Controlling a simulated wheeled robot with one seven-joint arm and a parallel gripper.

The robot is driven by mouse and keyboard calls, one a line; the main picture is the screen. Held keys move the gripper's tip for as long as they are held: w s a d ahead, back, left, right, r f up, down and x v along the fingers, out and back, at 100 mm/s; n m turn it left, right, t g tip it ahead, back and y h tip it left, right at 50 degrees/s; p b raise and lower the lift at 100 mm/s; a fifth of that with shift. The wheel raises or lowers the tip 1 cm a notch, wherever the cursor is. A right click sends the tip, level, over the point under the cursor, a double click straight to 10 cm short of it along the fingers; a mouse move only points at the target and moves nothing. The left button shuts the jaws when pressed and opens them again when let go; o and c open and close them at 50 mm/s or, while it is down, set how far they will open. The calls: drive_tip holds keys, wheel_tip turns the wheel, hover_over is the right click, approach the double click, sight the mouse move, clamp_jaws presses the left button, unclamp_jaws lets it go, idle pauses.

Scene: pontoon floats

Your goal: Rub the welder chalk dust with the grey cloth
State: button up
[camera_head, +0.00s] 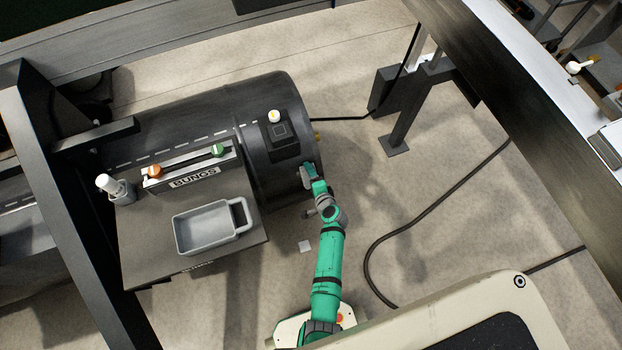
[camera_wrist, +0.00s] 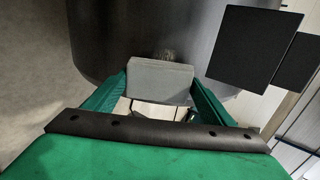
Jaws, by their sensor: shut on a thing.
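My gripper (camera_head: 312,176) is at the right end of the big dark cylindrical float (camera_head: 270,92). In the wrist view its green fingers (camera_wrist: 160,88) are shut on the grey cloth (camera_wrist: 160,78), which looks like a folded flat pad. The cloth's far edge lies against or very close to the dark curved float surface; I cannot tell if it touches. A small pale streaky smudge, apparently the welder chalk dust (camera_wrist: 168,55), shows on the float just beyond the cloth's edge. Part of it may be hidden behind the cloth. The smudge cannot be made out in the head view.
A dark bench (camera_head: 145,235) left of my arm holds a grey tray (camera_head: 207,229) and a rack with orange and green knobs (camera_head: 190,165). A small pale square (camera_head: 306,246) lies on the floor. A dark stand (camera_head: 405,110) and a black cable (camera_head: 420,225) are at right.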

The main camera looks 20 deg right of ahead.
sight(298, 175)
drive_tip(key=shift+x, duration=0.9)
drive_tip(key=shift+r, duration=0.1)
drive_tip(key=shift+s+a, duration=0.1)
drive_tip(key=shift+a, duration=1.8)
